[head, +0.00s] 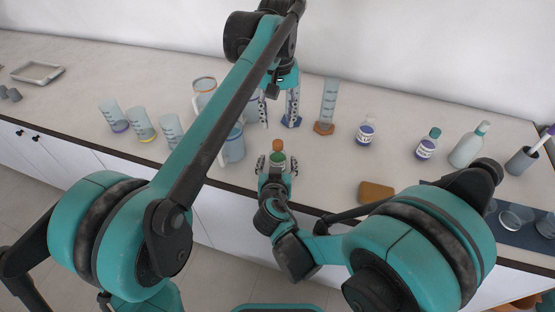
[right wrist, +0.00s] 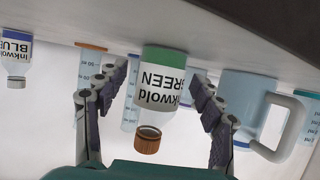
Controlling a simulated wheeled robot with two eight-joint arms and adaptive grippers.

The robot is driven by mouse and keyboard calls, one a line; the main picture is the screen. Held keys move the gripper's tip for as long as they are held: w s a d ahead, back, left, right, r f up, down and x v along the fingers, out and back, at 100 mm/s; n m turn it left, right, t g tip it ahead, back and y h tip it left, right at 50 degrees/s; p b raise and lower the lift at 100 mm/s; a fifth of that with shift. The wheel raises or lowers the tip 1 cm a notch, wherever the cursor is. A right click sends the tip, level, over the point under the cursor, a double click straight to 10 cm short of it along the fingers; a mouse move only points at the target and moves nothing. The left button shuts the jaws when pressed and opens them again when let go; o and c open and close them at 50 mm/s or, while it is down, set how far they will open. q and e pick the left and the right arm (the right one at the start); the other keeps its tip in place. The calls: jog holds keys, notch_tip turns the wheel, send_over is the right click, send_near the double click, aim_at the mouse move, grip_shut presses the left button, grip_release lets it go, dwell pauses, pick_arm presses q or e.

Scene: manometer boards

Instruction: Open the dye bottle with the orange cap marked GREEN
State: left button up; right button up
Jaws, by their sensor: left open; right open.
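The dye bottle (head: 278,158) with the orange cap (head: 278,145) stands near the front edge of the counter. In the right wrist view the bottle (right wrist: 160,85) appears upside down, its label reading GREEN, with the ribbed orange-brown cap (right wrist: 147,139) in place. My right gripper (head: 277,168) is open at the bottle, one finger on each side, with visible gaps between fingers and bottle in the wrist view. My left gripper (head: 279,108) is open and empty, higher up and behind the bottle in the picture, in front of glassware that it partly hides.
A measuring cylinder (head: 329,102) and two capped bottles, one white-capped (head: 366,131) and one teal-capped (head: 428,144), stand to the right. A jug (head: 233,147) stands close left of the bottle, partly behind my left arm. A brown sponge-like block (head: 375,191) lies at front right.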

jog(key=shift+w+f, duration=0.25)
jog(key=shift+w, duration=0.3)
